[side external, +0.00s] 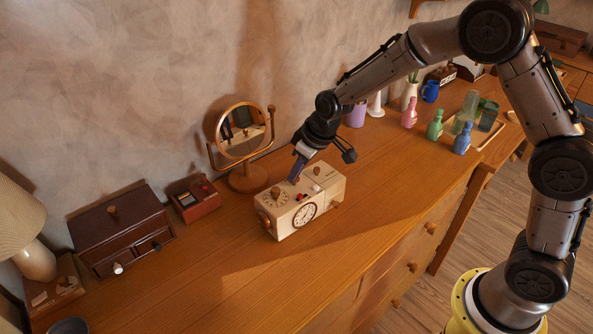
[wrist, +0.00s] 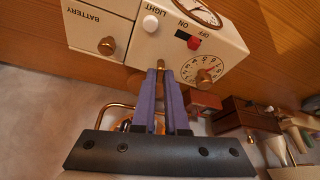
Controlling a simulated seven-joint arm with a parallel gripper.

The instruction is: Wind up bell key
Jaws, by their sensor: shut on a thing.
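The cream clock box (side external: 300,203) stands on the wooden cabinet top in the side view, with a round clock face (side external: 304,215) on its front. My gripper (side external: 294,178) points down at its back upper edge. In the wrist view, the purple fingers of my gripper (wrist: 160,73) are close together on a small brass piece, which appears to be the bell key (wrist: 160,64). The fingers mostly hide it, and its turn angle cannot be told. Beside it are a numbered dial with a brass knob (wrist: 205,76), a red ON/OFF switch (wrist: 193,43) and a white LIGHT button (wrist: 150,23).
A round mirror (side external: 240,130) and a small red-brown box (side external: 193,198) stand left of the clock box. A dark wooden chest (side external: 118,225) is farther left. Small coloured bottles (side external: 435,125) stand to the right. The cabinet top in front is clear.

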